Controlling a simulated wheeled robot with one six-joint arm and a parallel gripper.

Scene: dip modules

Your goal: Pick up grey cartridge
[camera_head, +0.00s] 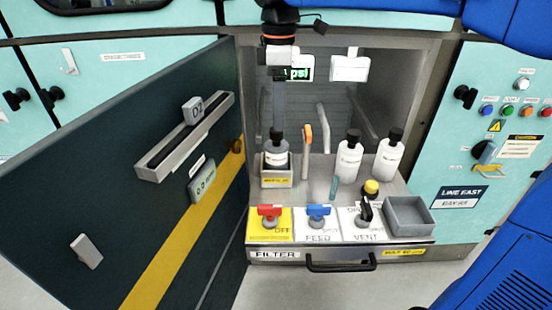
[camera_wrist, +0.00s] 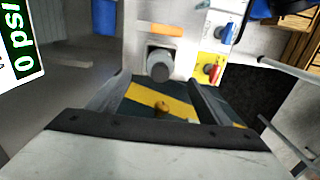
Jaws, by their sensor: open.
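The grey cartridge (camera_head: 277,152), a bottle with a dark cap and a pale label, stands upright in a small grey holder (camera_head: 285,182) with a yellow label, at the left of the pulled-out shelf. In the wrist view its dark round top (camera_wrist: 160,66) shows just beyond the fingertips, near the middle. My gripper (camera_wrist: 157,84) is open, with nothing between its two fingers. In the head view my arm comes down from the top, above the cartridge; the fingers are hard to make out there.
Two white bottles (camera_head: 349,158) (camera_head: 389,158) stand to the right. An upright orange-topped rod (camera_head: 307,145) is close beside the cartridge. Red (camera_head: 269,211), blue (camera_head: 318,211) and black valve handles line the front. A grey tray (camera_head: 410,217) sits at right. The open dark door (camera_head: 130,160) flanks the left.

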